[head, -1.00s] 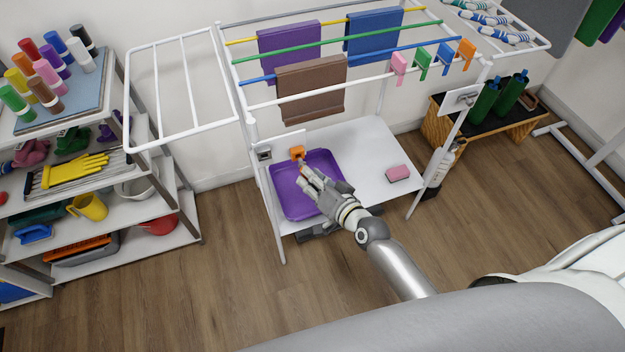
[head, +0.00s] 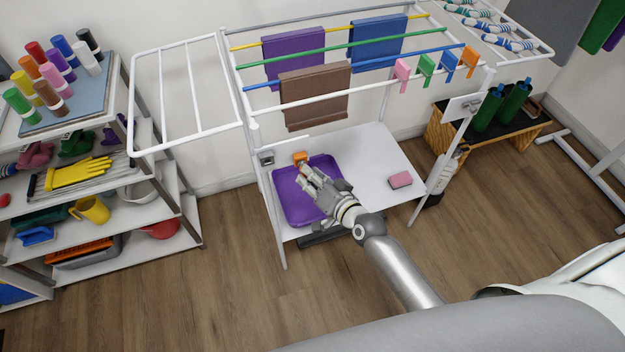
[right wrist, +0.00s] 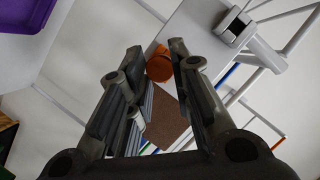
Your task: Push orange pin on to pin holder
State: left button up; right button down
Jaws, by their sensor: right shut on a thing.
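The orange pin (head: 300,157) is above the back left of the purple tray, near the white rack's left post. My right gripper (head: 306,167) is shut on it. In the right wrist view the orange pin (right wrist: 160,66) shows end-on as a rounded shape between the fingertips (right wrist: 160,52). A small grey holder-like fitting with a dark opening (head: 267,158) is on the rack post, just left of the pin and apart from it. The fitting also shows in the right wrist view (right wrist: 236,25). My left gripper is not in view.
The purple tray (head: 283,195) and a pink sponge (head: 400,180) lie on the rack's white lower shelf (head: 380,150). A brown towel (head: 315,95) and several coloured clips hang above. Shelving with coloured cylinders stands at left. The floor in front is clear.

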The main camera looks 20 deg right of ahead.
jog(key=shift+w, duration=0.2)
jog(key=c, duration=1.2)
grip_release()
jog(key=shift+s, duration=0.1)
jog(key=v, duration=1.2)
